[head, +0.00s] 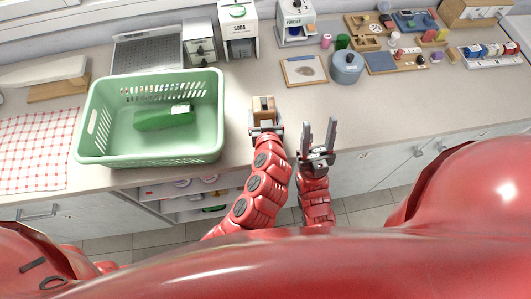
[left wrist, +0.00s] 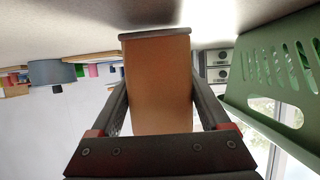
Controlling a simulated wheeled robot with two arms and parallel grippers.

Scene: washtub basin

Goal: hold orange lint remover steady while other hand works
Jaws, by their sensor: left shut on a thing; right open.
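The orange-brown, box-shaped thing, which fits the orange lint remover (head: 263,103), is at the counter's front edge in the head view, right of the green basket. In the left wrist view the lint remover (left wrist: 158,85) fills the space between the fingers, with a dark strip along its far end. My left gripper (head: 264,122) is shut on it, one finger on each side. I cannot tell whether it touches the counter. My right gripper (head: 319,135) is open and empty, just right of the left one, fingers pointing toward the counter.
A green basket (head: 150,158) with a green object (head: 163,118) in it stands close on the left. A framed board (head: 304,70) and a blue-grey pot (head: 347,66) stand behind to the right. The counter in front of them is clear.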

